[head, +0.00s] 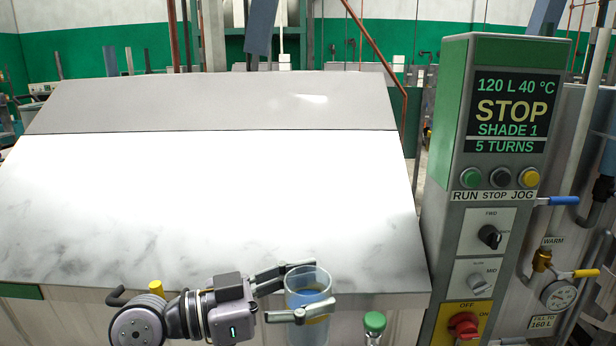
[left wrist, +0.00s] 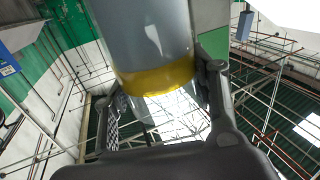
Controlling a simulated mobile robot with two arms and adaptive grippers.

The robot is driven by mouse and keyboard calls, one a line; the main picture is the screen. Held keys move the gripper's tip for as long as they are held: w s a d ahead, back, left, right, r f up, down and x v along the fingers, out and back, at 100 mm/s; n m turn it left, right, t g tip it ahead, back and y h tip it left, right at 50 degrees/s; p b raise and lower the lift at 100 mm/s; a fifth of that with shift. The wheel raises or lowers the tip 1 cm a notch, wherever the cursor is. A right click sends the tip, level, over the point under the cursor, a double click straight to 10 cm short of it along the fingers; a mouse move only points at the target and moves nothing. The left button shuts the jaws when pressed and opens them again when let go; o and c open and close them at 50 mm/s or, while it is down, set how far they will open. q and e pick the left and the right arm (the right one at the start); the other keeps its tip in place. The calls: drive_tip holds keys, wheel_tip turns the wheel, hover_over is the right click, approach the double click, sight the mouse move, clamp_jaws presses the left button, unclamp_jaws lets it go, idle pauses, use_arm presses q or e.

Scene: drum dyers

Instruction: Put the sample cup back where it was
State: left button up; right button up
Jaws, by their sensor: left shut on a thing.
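The sample cup (head: 308,292) is a clear, bluish cylinder at the bottom middle of the head view. In the left wrist view the cup (left wrist: 150,40) shows a yellow band near one end. My left gripper (head: 294,292) comes in from the left and is shut on the cup, with one finger on each side. In the head view the cup is upright, in front of the machine's white sloped lid, and its lower end is cut off by the frame. The left gripper's fingers (left wrist: 165,100) also show in the left wrist view. My right gripper is not in view.
A green-capped bottle or post (head: 375,322) stands close to the right of the cup. The white sloped lid (head: 210,190) fills the middle. A control panel (head: 490,130) reading STOP stands at the right, beside a gauge (head: 559,294) and valves.

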use_arm(q)
drive_tip(key=shift+s+a+f+n+t, duration=0.15)
drive_tip(key=shift+a+f+t, duration=0.1)
drive_tip(key=shift+a, duration=0.25)
drive_tip(key=shift+a+f+n+t, duration=0.15)
drive_tip(key=shift+a+f+t, duration=0.1)
drive_tip(key=shift+a, duration=0.2)
drive_tip(key=f+n+t+y, duration=0.1)
drive_tip(key=f, duration=0.1)
drive_tip(key=w+f+n+t, duration=0.1)
drive_tip(key=shift+w+d+f+t+y, duration=0.1)
drive_tip(key=shift+d+f+t+y, duration=0.05)
drive_tip(key=shift+f+t+y, duration=0.25)
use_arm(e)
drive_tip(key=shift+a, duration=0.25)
use_arm(q)
drive_tip(key=s+a+f+n+t+y, duration=0.4)
drive_tip(key=s+a+f+n+y, duration=0.1)
drive_tip(key=a, duration=0.4)
drive_tip(key=s+a+f+n+t+y, duration=0.4)
drive_tip(key=s+a+f+n+y, duration=0.2)
drive_tip(key=a+f+y, duration=0.3)
drive_tip(key=shift+s+f+n+y, duration=0.3)
drive_tip(key=shift+s+f+y, duration=0.15)
drive_tip(key=shift+y, duration=0.15)
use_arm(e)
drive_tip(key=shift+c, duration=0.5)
